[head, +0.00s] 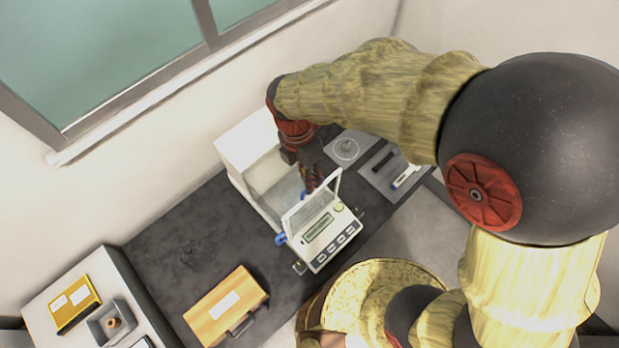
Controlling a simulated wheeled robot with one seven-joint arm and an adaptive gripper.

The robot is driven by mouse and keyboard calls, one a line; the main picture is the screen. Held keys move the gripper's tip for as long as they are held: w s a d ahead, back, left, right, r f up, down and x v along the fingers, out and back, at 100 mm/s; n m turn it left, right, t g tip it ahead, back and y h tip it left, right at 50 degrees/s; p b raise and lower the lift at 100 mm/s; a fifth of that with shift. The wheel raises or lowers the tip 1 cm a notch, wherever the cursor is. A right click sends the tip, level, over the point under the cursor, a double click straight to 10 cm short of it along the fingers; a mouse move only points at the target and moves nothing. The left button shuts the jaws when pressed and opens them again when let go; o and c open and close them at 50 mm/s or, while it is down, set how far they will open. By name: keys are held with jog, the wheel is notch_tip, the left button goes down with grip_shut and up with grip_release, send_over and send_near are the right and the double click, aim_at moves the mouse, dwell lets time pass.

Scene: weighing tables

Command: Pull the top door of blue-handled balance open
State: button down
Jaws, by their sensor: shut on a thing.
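The blue-handled balance (325,238) stands on the dark table, with a white rear housing (248,142), a glass chamber and a front panel with a display and buttons. A blue side handle (281,239) shows at its left. My gripper (312,183) reaches down from behind over the chamber's top. Its red fingers are shut at the top door's handle, a bit of blue (304,195) showing beside them. The grip itself is small and partly hidden. The top door's clear pane is hard to make out, so I cannot tell how far it stands open. The front pane (310,203) is upright.
A grey round-pan device (345,149) and a grey tray with a white-and-blue item (405,177) lie right of the balance. A white side table (45,318) holds a yellow box (74,303). Dark table left of the balance is mostly clear.

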jog(key=p, duration=0.1)
send_over(277, 158)
dwell(0.5)
jog(key=c, duration=2)
grip_release()
jog(key=shift+o, duration=0.4)
notch_tip(277, 158, up, 12)
jog(key=w+a, duration=0.1)
jog(key=shift+w+a, duration=0.35)
jog(key=shift+a, duration=0.05)
jog(key=shift+f, duration=0.1)
